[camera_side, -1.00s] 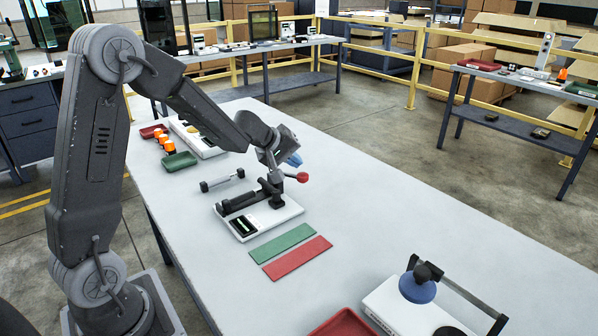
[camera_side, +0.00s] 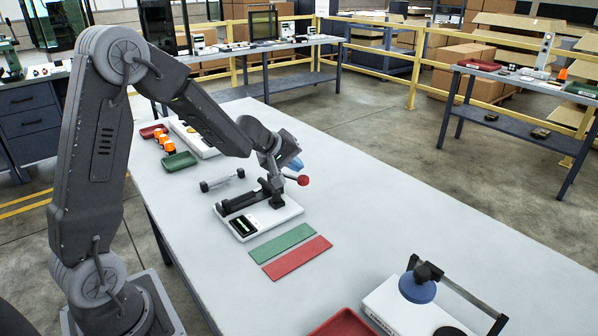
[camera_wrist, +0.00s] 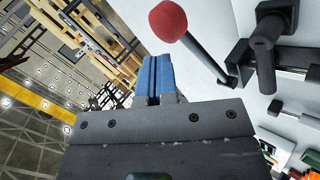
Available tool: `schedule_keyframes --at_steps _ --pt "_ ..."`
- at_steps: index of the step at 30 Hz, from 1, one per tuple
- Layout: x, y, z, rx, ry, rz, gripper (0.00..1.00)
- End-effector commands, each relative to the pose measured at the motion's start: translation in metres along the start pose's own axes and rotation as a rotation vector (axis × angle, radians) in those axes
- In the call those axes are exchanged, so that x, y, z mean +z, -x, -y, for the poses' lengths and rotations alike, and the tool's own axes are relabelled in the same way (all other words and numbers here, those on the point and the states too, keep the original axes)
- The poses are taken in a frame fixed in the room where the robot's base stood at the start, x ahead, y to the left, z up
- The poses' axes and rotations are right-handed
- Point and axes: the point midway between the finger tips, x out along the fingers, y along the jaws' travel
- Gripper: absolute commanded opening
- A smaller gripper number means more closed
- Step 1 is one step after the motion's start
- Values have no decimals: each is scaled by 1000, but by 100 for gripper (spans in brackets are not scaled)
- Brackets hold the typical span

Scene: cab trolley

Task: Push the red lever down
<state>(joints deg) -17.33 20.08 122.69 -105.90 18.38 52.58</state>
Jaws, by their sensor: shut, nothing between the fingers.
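The red lever is a dark rod ending in a red ball knob (camera_side: 303,180). It sticks out to the right from a black mechanism on a white base plate (camera_side: 287,213), with the rod close to level. In the wrist view the red knob (camera_wrist: 168,20) is at the top, with its rod running down right. My gripper (camera_side: 295,163) has blue fingertips, pressed together and empty, just above and behind the lever. In the wrist view the gripper (camera_wrist: 154,75) is left of the rod. I cannot tell whether it touches the lever.
Green (camera_side: 282,243) and red (camera_side: 297,258) flat strips lie in front of the base plate. A small dark bar (camera_side: 222,181) lies left. A white device with a blue disc (camera_side: 417,288) and a red tray (camera_side: 345,325) are at the front. The table's right side is clear.

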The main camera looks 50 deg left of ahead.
Motion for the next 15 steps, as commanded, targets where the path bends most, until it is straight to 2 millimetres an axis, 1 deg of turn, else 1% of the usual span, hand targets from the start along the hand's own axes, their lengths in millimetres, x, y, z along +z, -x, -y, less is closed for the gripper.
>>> schedule_keyframes --at_steps 15 --pt "4 -4 4 -2 0 1 0"
